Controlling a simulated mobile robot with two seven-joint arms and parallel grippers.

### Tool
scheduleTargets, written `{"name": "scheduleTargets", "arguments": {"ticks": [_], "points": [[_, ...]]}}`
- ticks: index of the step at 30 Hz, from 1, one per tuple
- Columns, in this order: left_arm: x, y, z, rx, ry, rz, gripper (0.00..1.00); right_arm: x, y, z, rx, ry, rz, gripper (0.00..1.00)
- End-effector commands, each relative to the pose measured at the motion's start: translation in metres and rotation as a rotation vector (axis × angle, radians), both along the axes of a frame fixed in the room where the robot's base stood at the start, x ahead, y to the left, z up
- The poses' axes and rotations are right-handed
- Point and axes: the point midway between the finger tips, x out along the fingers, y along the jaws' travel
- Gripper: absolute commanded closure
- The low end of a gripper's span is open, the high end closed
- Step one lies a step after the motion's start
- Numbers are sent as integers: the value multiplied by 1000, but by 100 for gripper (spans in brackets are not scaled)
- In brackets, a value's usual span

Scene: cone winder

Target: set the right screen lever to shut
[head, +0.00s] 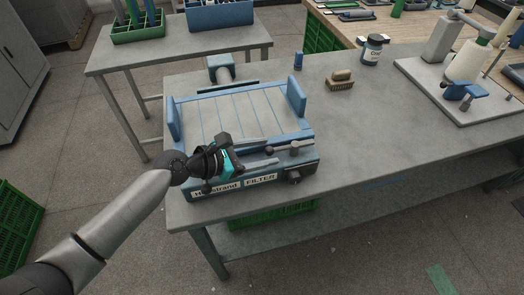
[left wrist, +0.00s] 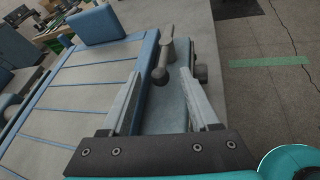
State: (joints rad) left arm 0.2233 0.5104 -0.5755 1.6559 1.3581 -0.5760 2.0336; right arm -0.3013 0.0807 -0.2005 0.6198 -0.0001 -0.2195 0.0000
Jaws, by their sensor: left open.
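A grey lever (head: 290,148) lies across the front right top of a blue machine (head: 309,133), above the FILTER label (head: 261,179). In the left wrist view the lever (left wrist: 167,50) points toward me and ends in a round knob. My left gripper (head: 268,151) is open over the machine's front edge, its fingers pointing right toward the lever. In the left wrist view the knob lies between and just beyond the two fingertips (left wrist: 160,76), with no clear contact.
A dark knob (head: 293,177) sticks out of the machine's front. A brush (head: 340,80), a jar (head: 372,50) and a winder stand (head: 455,85) are farther back on the grey table (head: 370,130). The table right of the machine is clear.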

Motion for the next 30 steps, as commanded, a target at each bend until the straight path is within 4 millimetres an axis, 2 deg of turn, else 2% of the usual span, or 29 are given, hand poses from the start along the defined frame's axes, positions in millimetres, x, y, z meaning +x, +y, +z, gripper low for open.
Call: {"name": "scheduleTargets", "arguments": {"ticks": [3, 19, 30], "points": [[0, 0, 0, 0, 0, 0, 40, 0, 0, 0, 0, 0, 0, 48], [0, 0, 0, -1, 1, 0, 99, 1, 0, 0, -1, -1, -1, 48], [0, 1, 0, -1, 1, 0, 100, 2, 0, 0, 0, -2, -1, 48]]}}
